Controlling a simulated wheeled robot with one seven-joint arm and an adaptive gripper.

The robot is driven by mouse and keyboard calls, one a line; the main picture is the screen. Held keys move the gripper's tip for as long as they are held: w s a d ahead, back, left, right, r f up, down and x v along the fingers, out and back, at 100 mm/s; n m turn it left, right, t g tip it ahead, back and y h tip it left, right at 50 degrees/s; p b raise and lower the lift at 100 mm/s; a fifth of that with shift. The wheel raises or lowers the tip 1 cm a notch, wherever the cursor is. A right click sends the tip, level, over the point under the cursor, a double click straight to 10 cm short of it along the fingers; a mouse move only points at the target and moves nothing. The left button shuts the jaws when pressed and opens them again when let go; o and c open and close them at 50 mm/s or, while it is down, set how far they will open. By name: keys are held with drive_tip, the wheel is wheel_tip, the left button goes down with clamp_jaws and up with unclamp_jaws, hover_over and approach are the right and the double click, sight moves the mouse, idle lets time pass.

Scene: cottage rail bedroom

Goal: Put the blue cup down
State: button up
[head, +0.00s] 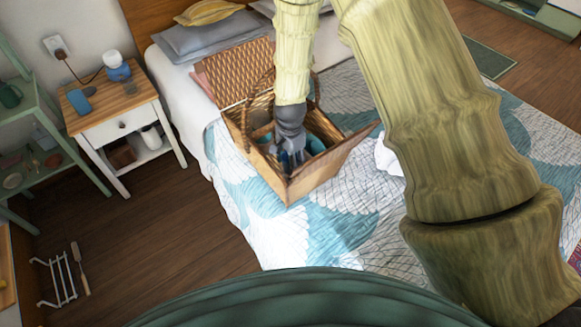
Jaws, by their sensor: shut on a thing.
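My gripper (289,158) points down into an open wicker picnic basket (290,188) on the bed. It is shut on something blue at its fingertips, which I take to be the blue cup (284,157). The fingers and the basket's front wall hide most of it. I cannot tell whether the cup touches the basket's bottom. A teal item (315,144) shows inside the basket, just right of the fingers.
The basket's woven lid (238,72) is raised at the back, and a flap (350,146) sticks out at the right. The bed (335,215) has free room in front. A nightstand (110,108) with a lamp (117,66) stands left. A rack (58,277) lies on the floor.

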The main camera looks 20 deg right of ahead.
drive_tip(key=shift+f+b, duration=0.55)
drive_tip(key=shift+f, duration=0.7)
drive_tip(key=shift+f, duration=0.1)
drive_tip(key=o, duration=0.8)
drive_tip(key=shift+r+b, duration=0.6)
drive_tip(key=shift+r, duration=3.3)
